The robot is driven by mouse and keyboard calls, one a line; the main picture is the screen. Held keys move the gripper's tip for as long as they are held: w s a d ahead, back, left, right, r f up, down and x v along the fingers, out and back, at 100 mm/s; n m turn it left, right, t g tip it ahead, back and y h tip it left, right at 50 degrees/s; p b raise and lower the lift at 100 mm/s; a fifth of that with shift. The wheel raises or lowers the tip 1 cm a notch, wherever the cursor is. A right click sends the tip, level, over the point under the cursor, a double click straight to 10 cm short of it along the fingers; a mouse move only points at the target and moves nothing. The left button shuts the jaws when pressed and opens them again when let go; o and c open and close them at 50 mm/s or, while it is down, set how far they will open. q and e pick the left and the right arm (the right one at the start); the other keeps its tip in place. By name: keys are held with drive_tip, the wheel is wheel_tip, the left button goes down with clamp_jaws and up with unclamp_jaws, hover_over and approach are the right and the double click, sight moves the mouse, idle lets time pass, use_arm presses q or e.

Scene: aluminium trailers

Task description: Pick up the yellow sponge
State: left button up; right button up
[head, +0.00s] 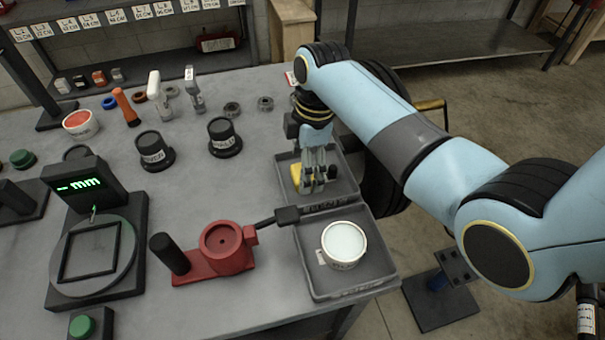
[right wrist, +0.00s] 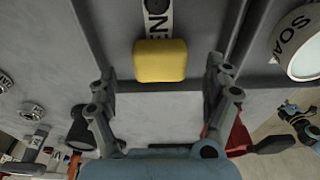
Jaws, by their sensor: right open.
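The yellow sponge (right wrist: 160,61) lies in a grey tray, between the spread fingers of my right gripper (right wrist: 160,90) in the right wrist view. The fingers are open and stand apart from it on both sides. In the head view the sponge (head: 297,173) shows only in part, behind my right gripper (head: 312,188), which points down over the far tray compartment (head: 346,182). My left gripper is not in view.
A white cup (head: 343,246) with pale contents stands in the near compartment. A red fixture (head: 208,268) with a black handle reaches toward the tray. Black knobbed weights (head: 222,138) and a gauge stand (head: 92,252) are to the left.

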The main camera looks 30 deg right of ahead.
wheel_tip(320, 180, down, 3)
drive_tip(key=shift+a+r, duration=0.15)
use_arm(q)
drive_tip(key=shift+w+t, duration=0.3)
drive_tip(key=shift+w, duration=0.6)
use_arm(e)
drive_tip(key=c, duration=0.4)
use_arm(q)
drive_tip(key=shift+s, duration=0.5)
use_arm(e)
drive_tip(key=c, duration=0.5)
drive_tip(key=shift+c, duration=0.2)
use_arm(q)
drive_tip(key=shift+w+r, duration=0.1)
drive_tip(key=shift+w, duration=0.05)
use_arm(e)
wheel_tip(320, 180, up, 10)
drive_tip(key=shift+r, duration=0.1)
